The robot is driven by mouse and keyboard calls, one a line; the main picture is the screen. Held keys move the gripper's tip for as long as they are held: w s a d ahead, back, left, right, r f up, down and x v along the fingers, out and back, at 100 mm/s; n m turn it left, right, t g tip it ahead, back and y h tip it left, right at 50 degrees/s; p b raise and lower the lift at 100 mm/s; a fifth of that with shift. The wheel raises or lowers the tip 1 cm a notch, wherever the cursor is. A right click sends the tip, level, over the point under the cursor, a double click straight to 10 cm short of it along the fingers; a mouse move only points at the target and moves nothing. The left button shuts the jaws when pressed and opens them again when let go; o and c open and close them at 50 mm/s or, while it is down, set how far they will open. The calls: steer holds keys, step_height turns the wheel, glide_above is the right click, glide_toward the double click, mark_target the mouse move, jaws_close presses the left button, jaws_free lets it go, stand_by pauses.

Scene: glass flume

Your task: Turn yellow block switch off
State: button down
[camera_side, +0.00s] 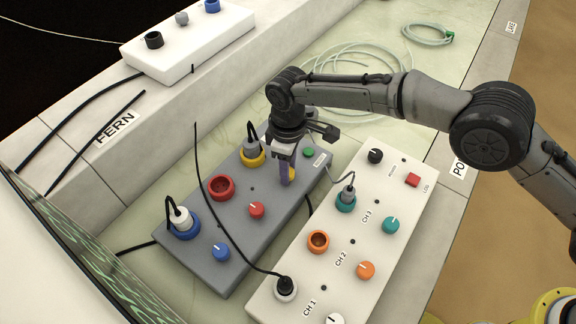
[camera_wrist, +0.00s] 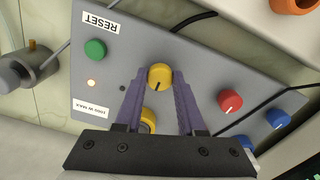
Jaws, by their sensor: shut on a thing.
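The yellow switch is a round yellow knob (camera_wrist: 159,77) with a dark pointer line, on a grey control block (camera_wrist: 210,75). In the wrist view the line points down and slightly left. My gripper (camera_wrist: 161,84) has its two purple fingers on either side of this knob, shut on it. In the side view the knob (camera_side: 292,174) is mostly hidden behind my gripper (camera_side: 286,180), which points down at the grey block (camera_side: 235,230). A yellow socket (camera_side: 252,157) with a grey plug stands beside the gripper.
The grey block also has a green button (camera_wrist: 95,48), a lit small lamp (camera_wrist: 92,83), a red knob (camera_side: 256,210), a blue knob (camera_side: 221,252) and a red socket (camera_side: 221,187). A white block (camera_side: 400,250) with knobs stands close on the right. Black cables cross both blocks.

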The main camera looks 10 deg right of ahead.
steer(key=c, duration=0.5)
jaws_free()
steer(key=shift+r, duration=0.1)
step_height(320, 180, up, 14)
stand_by(0.6)
